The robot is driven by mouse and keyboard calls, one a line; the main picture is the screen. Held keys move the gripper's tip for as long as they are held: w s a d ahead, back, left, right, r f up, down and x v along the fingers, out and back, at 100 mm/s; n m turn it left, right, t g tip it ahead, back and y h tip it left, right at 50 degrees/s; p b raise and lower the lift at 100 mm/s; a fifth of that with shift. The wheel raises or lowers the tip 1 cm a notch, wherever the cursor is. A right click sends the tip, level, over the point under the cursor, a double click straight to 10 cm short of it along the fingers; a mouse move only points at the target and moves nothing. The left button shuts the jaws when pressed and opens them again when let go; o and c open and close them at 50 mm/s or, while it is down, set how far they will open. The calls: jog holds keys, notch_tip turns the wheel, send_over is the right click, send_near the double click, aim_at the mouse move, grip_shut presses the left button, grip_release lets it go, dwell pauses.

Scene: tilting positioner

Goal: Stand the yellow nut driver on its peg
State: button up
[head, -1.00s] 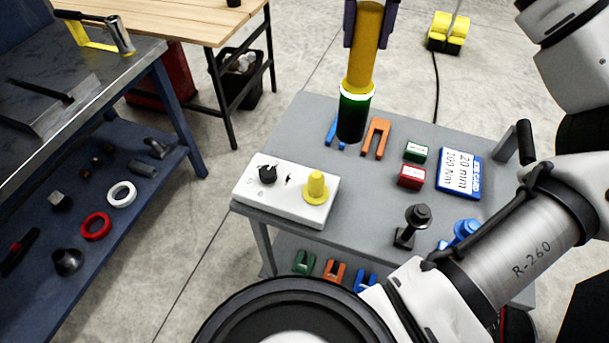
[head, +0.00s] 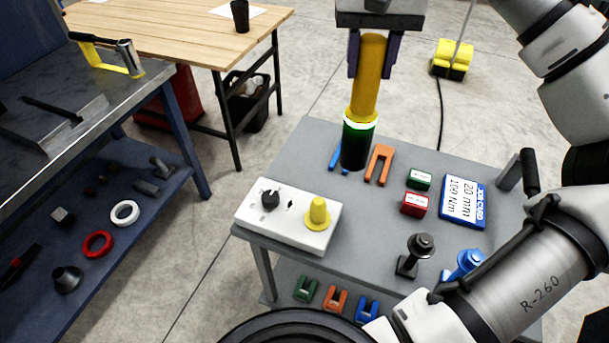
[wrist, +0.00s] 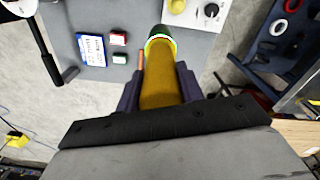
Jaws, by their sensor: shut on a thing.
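My gripper (head: 374,55) is shut on the yellow nut driver (head: 367,78). The driver has a yellow upper part, a lit white-green ring and a dark lower end, and hangs nearly upright, tilted slightly, above the grey cart. In the wrist view the driver (wrist: 160,88) lies between the two dark fingers of my gripper (wrist: 160,92). The yellow peg (head: 318,212) with its round flange stands on the white block (head: 262,217) at the cart's left side. In the head view the driver's lower end is up and right of the peg, apart from it.
The grey cart top (head: 300,160) also holds a black post (head: 420,246), a blue fitting (head: 465,262), red (head: 414,204) and green (head: 419,179) boxes, a blue card (head: 463,201) and an orange fork (head: 380,165). A blue workbench (head: 120,110) stands left.

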jog(key=s+a+n, duration=0.4)
jog(key=a+n, duration=0.1)
jog(key=a, duration=0.1)
jog(key=shift+s+a+f+n, duration=0.25)
jog(key=shift+a+f+n, duration=0.05)
jog(key=shift+a+f, duration=0.1)
jog(key=shift+f+b, duration=0.75)
jog(key=shift+f, duration=1.25)
jog(key=shift+f+b, duration=1.2)
jog(key=shift+f, duration=1.3)
jog(key=shift+f+b, duration=0.5)
jog(key=shift+f, duration=0.95)
